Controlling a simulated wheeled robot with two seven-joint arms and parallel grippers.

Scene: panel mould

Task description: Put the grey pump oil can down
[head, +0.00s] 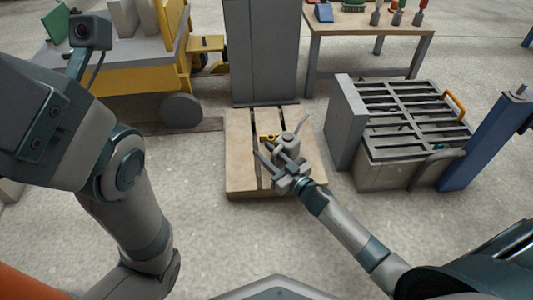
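The grey pump oil can (287,143), with a thin spout pointing up and to the right, is over the wooden pallet (238,183) in the middle of the head view. My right gripper (282,158) reaches up to it from the lower right, and its fingers look closed around the can's body. The can looks roughly upright. The fingers hide its lower part, so I cannot tell whether its base touches the boards. My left arm fills the left side, but its gripper is not seen.
A grey cabinet (261,50) stands behind. A slatted grey bin (398,165) stands to the right, a yellow cart (130,70) to the left. A tool table (345,24) is at the back. The pallet's front left is clear.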

